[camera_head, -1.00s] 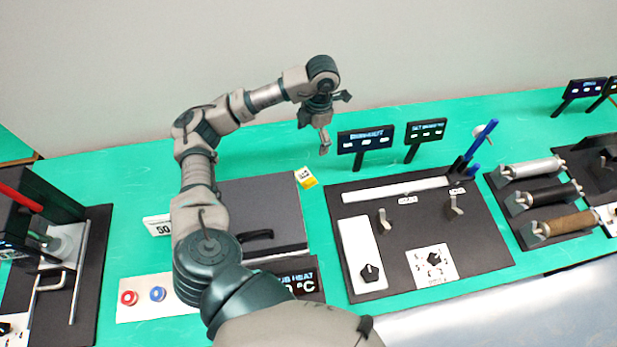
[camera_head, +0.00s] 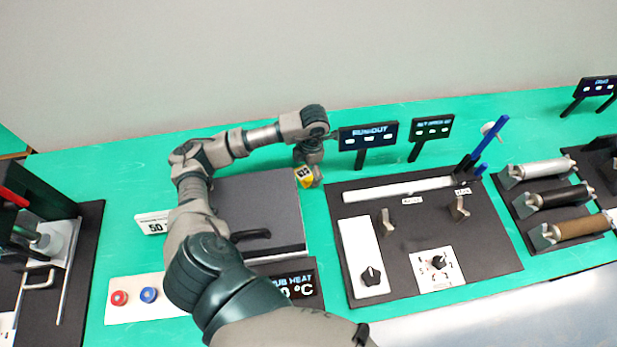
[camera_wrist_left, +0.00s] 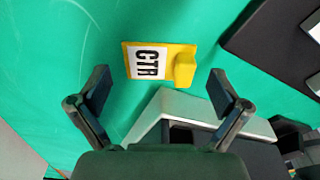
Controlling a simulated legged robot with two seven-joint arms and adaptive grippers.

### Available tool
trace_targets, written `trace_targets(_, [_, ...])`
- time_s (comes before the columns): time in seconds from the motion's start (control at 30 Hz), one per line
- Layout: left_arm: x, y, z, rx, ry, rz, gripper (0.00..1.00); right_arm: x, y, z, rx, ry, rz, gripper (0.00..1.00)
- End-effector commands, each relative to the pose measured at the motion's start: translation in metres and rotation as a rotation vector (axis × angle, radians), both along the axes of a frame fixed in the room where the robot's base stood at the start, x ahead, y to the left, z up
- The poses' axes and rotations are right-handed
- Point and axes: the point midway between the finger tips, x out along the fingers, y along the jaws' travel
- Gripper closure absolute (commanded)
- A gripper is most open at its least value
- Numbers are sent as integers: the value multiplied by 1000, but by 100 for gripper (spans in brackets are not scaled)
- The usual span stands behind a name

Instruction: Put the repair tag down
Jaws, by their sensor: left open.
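The tag (camera_head: 304,175) is yellow with a white label, lying on the green table between the dark box and the runout panel. In the left wrist view the tag (camera_wrist_left: 151,62) shows the letters CTR on its label and a raised yellow block at one end. My left gripper (camera_wrist_left: 160,90) is open, with its fingers spread to either side below the tag in the picture and nothing held between them. In the head view my left gripper (camera_head: 314,174) is low, close beside the tag and partly covering it. My right gripper is not in view.
A dark box (camera_head: 258,200) with a black handle stands left of the tag. A control panel (camera_head: 420,215) with levers and a knob lies to the right. The runout display (camera_head: 367,136) stands behind. Bare green table (camera_head: 235,165) lies behind the box.

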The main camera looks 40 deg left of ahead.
Motion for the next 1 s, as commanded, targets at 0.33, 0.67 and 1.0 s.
trace_targets(0.33, [-1,0,-5,2,-2,0,12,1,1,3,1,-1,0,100])
trace_targets(0.67, [0,-1,-6,2,0,0,86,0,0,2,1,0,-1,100])
trace_targets(1.0, [0,1,-7,3,2,2,100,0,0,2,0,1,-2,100])
